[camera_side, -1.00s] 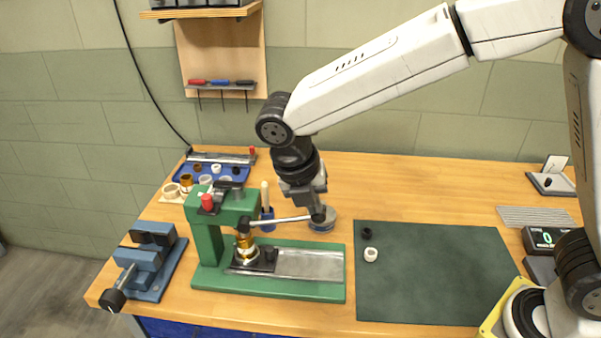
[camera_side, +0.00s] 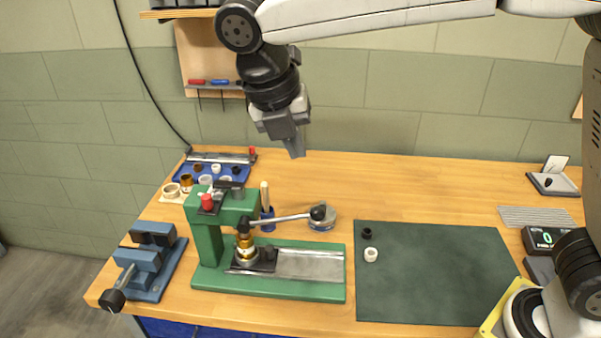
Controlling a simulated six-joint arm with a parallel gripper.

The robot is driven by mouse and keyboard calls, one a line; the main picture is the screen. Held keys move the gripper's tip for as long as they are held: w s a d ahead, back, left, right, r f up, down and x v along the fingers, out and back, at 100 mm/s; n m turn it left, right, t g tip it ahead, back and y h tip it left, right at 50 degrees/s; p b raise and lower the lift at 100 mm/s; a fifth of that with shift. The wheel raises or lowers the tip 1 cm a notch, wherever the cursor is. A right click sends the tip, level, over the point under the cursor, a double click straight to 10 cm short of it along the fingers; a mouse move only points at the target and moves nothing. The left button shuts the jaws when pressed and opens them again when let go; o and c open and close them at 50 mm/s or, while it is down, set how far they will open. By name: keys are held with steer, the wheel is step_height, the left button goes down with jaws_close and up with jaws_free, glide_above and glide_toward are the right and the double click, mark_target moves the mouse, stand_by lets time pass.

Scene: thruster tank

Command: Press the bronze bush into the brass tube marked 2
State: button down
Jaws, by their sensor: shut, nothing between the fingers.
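My gripper (camera_side: 297,151) is shut and empty, raised in the air above and behind the green arbor press (camera_side: 208,243). It touches nothing. The press's lever ends in a black knob (camera_side: 320,212) and reaches out to the right, close to level. Under the press ram a brass-coloured tube (camera_side: 244,242) stands upright in a holder on the press bed. Whether a bronze bush sits in its top is hidden by the ram and too small to tell. No number can be read on the tube.
A blue tray (camera_side: 240,176) with small rings and bushes lies at the back left, with several tubes in front of it. A blue vise (camera_side: 150,260) stands at the front left. A green mat (camera_side: 440,280) holds a black ring (camera_side: 367,233) and a white ring (camera_side: 371,254).

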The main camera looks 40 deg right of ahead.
steer(key=shift+a+r, duration=0.1)
steer(key=shift+r, duration=0.2)
steer(key=d+f+m, duration=0.2)
steer(key=f+m, duration=0.1)
steer(key=d+f+m+y, duration=0.1)
steer(key=d+f+m, duration=0.2)
steer(key=shift+w+d+f, duration=0.15)
steer(key=shift+f, duration=0.1)
steer(key=s+d+f+m+t+y, duration=0.1)
steer(key=s+d+f+m+t, duration=0.1)
steer(key=s+d+f+m, duration=0.55)
steer(key=s+d+f+m+t+y, duration=0.15)
steer(key=d+f+m, duration=0.55)
steer(key=m, duration=0.7)
steer(key=w+a+r+n+g, duration=0.4)
steer(key=w+a+r+n, duration=0.55)
steer(key=n, duration=0.45)
steer(key=w+a+r+n+g, duration=0.1)
steer(key=w+a+r+n, duration=0.1)
steer(key=r+n, duration=0.4)
steer(key=w+a+r+n+g, duration=0.2)
steer(key=a+r+n, duration=0.2)
steer(key=r+n, duration=0.2)
steer(key=shift+w+a+n, duration=0.15)
steer(key=shift+w+n, duration=0.2)
steer(key=shift+n, duration=0.2)
